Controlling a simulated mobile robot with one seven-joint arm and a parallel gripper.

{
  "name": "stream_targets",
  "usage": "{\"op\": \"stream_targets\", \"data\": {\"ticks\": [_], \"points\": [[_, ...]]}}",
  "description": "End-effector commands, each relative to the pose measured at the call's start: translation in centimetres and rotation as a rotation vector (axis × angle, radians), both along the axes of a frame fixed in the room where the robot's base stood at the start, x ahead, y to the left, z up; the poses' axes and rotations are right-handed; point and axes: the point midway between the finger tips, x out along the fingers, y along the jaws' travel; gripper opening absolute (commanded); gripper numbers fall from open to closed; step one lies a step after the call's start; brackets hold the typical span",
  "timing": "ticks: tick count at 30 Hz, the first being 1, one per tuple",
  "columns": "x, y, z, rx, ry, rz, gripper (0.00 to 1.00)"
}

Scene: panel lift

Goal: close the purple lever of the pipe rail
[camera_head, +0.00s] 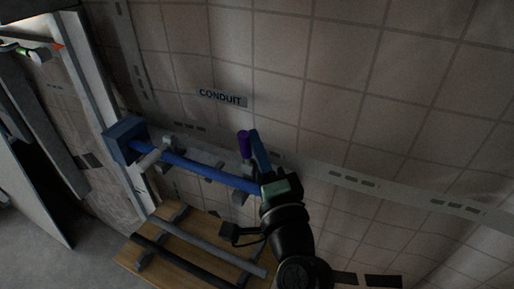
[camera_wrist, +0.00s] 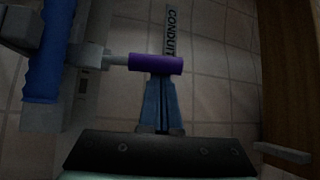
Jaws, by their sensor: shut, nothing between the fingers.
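The purple lever (camera_head: 244,144) stands out from the blue pipe rail (camera_head: 200,168) in the head view. In the wrist view the purple lever (camera_wrist: 156,64) is a short purple cylinder on a grey stem, joined to a clamp on the blue pipe (camera_wrist: 46,50). My gripper (camera_head: 254,134) has its blue fingers shut and empty, with the tips right beside the purple grip. In the wrist view my gripper (camera_wrist: 160,80) points at the grip, and its tips appear at the grip's lower edge. I cannot tell whether they touch it.
A tiled wall with a CONDUIT label (camera_head: 222,97) stands behind the rail. A blue box (camera_head: 124,138) sits at the rail's left end. Grey and dark pipes lie on a wooden board (camera_head: 128,258) below. A brown surface (camera_wrist: 286,60) stands at the right of the wrist view.

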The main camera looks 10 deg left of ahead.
Motion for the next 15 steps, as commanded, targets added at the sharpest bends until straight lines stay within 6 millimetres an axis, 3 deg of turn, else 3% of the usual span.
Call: {"op": "stream_targets", "data": {"ticks": [15], "points": [[-0.8,0.2,-1.2,-0.024,-0.131,0.002,0.00]]}}
